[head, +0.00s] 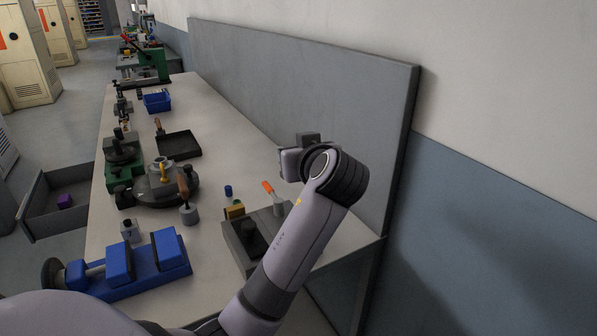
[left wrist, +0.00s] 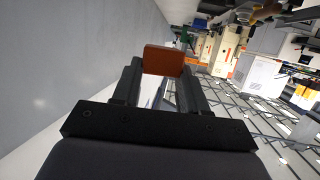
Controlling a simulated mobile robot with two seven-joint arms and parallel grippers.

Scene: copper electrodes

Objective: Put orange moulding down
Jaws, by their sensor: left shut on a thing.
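The orange moulding (left wrist: 163,60) is a flat orange-brown piece held between the fingertips in the left wrist view. My left gripper (left wrist: 160,80) is shut on it. In the head view my left gripper (head: 295,160) is raised over the far right side of the workbench (head: 230,120), close to the grey back panel (head: 320,100). My wrist hides the fingers and the moulding there. My right gripper is in neither view.
The bench holds a blue vise (head: 165,255), a round grey fixture (head: 160,187), a black tray (head: 179,145), a blue bin (head: 157,102) and a grey block (head: 240,245) near my forearm. An open drawer (head: 60,205) stands out at left. Bare bench lies around the middle.

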